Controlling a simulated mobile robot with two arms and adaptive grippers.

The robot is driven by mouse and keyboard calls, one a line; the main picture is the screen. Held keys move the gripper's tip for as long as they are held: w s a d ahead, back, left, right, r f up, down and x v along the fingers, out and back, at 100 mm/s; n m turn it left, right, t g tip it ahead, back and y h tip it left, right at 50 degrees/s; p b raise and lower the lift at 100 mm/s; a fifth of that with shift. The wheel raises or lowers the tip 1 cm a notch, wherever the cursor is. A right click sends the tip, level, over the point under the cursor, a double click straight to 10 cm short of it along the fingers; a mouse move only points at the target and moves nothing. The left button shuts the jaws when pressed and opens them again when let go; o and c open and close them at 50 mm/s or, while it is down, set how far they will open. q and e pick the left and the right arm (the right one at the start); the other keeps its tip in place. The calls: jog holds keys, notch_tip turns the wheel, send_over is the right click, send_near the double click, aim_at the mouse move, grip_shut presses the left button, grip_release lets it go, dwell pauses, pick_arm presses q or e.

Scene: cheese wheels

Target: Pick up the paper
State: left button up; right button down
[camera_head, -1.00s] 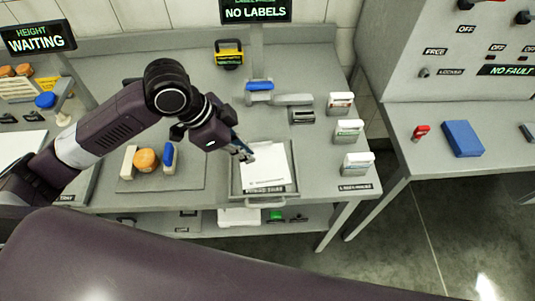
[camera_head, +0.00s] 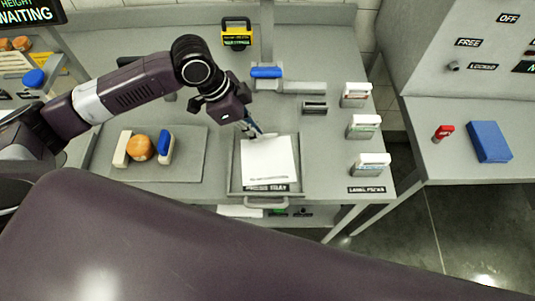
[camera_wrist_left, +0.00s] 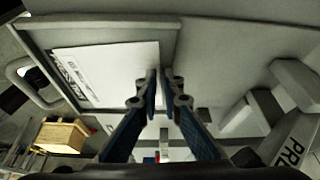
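The paper (camera_head: 268,160) is a white sheet lying in a shallow grey tray (camera_head: 236,178) at the front of the bench. It also shows in the left wrist view (camera_wrist_left: 108,70), with dark print near one edge. My left gripper (camera_head: 258,134) has its blue-grey fingers pointing down at the far edge of the paper. In the left wrist view its fingertips (camera_wrist_left: 160,88) are close together, with a narrow gap, beside the paper's edge. I cannot tell whether they touch or pinch the sheet. My right gripper is not in view.
Left of the tray, a board (camera_head: 185,172) bears an orange cheese wheel (camera_head: 139,148) between a cream block and a blue one. A blue-handled tool (camera_head: 266,72) lies behind my gripper. Several label packs (camera_head: 364,127) stand at right. The tray has a front handle (camera_head: 266,204).

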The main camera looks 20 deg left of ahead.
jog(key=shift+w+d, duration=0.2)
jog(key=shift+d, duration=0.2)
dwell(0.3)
